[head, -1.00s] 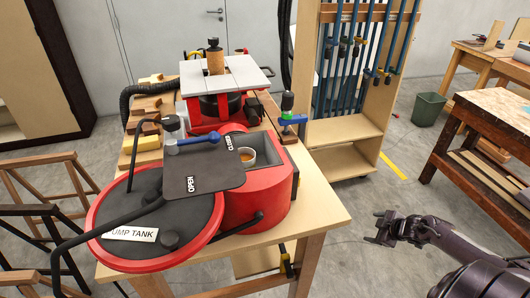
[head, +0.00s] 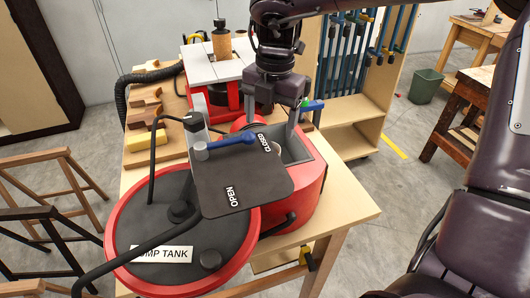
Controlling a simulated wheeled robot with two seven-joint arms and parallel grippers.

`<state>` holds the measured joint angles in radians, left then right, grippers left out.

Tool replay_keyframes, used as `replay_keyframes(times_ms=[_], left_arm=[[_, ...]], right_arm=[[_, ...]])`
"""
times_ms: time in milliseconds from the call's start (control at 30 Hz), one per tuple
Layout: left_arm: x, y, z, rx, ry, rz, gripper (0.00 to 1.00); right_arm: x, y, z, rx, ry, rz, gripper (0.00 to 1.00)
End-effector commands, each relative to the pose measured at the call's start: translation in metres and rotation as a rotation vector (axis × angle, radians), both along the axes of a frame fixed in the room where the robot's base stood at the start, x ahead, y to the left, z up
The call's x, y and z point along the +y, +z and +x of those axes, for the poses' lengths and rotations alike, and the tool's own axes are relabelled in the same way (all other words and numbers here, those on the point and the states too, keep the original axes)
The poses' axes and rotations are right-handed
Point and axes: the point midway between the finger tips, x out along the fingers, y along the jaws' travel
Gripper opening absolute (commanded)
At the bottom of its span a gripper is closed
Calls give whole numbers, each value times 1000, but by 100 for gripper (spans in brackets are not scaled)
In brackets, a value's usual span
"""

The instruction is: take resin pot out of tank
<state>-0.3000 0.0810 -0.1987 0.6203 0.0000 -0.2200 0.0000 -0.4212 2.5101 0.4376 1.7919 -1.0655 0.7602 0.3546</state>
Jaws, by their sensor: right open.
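The red tank (head: 308,190) with a grey inside stands on the wooden bench. Its opening is partly covered by a dark plate (head: 245,190) marked OPEN and CLOSED, with a blue lever (head: 232,139) lying toward the CLOSED side. The resin pot sits inside the tank and is almost wholly hidden now by the plate and my gripper. My right gripper (head: 270,128) is open, pointing down at the tank's opening, with one finger on each side of the place where the pot sits. I cannot tell whether a finger touches the pot. My left gripper is not in view.
The round pump tank (head: 125,240) with a red rim and dark hose stands at the front left. A machine with a pale table (head: 205,70) is behind my gripper. Wooden blocks (head: 145,140) lie at the left. A clamp rack (head: 345,115) stands at the back right.

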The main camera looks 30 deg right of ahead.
Motion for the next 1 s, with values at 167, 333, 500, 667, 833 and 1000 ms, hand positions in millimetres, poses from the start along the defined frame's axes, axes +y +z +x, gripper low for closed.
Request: replay_keyframes(times_ms=[167,333,500,667,833,1000], left_arm=[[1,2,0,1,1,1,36],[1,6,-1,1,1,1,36],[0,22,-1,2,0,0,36],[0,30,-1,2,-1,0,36],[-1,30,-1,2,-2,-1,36],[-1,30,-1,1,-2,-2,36]], right_arm=[[11,-7,-11,42,24,-48,76],[11,-26,-12,42,25,-47,76],[10,-45,-17,45,25,-43,76],[9,-70,-18,42,24,-45,76],[10,-79,-17,36,24,-45,76],[11,-78,-17,36,24,-46,74]])
